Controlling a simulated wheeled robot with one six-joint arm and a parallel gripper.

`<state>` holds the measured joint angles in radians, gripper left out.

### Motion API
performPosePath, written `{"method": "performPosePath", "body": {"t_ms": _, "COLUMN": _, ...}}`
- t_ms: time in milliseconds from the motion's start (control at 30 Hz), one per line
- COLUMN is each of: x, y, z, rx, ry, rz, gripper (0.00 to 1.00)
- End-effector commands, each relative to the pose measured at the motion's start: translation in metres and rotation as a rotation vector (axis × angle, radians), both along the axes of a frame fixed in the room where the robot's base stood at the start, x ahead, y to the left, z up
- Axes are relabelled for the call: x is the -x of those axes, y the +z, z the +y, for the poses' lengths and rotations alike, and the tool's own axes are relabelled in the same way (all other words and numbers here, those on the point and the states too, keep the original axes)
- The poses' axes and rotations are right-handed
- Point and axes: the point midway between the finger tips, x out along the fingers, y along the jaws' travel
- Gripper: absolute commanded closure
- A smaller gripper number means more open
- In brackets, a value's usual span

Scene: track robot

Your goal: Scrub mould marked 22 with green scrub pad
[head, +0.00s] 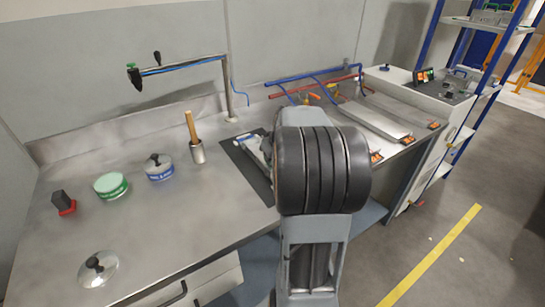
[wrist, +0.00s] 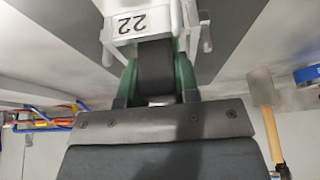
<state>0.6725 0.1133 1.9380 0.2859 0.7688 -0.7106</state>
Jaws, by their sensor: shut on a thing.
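The mould marked 22 (wrist: 132,24) is a pale block with a black-numbered label, at the top of the wrist view. My gripper (wrist: 156,92) is shut on the green scrub pad (wrist: 156,68), whose dark grip block shows between the fingers with green at both sides. The pad is right up against the mould in that view; I cannot tell whether they touch. In the head view, a pale mould-like piece (head: 252,146) lies on a dark mat (head: 236,150), and my arm hides the gripper and pad.
A tap (head: 180,66) overhangs the back. Grey trays (head: 375,120) lie right.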

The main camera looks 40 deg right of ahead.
Motion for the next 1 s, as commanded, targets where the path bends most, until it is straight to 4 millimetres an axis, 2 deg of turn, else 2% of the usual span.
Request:
{"method": "performPosePath", "body": {"t_ms": 333, "x": -0.004, "y": 0.000, "z": -0.001, "rx": 0.000, "ry": 0.001, "rz": 0.000, "gripper": 0.90}}
{"method": "performPosePath", "body": {"t_ms": 700, "x": -0.025, "y": -0.001, "z": -0.003, "rx": 0.000, "ry": 0.001, "rz": 0.000, "gripper": 0.90}}
{"method": "performPosePath", "body": {"t_ms": 1000, "x": -0.026, "y": -0.002, "z": -0.004, "rx": 0.000, "ry": 0.000, "rz": -0.001, "gripper": 0.90}}
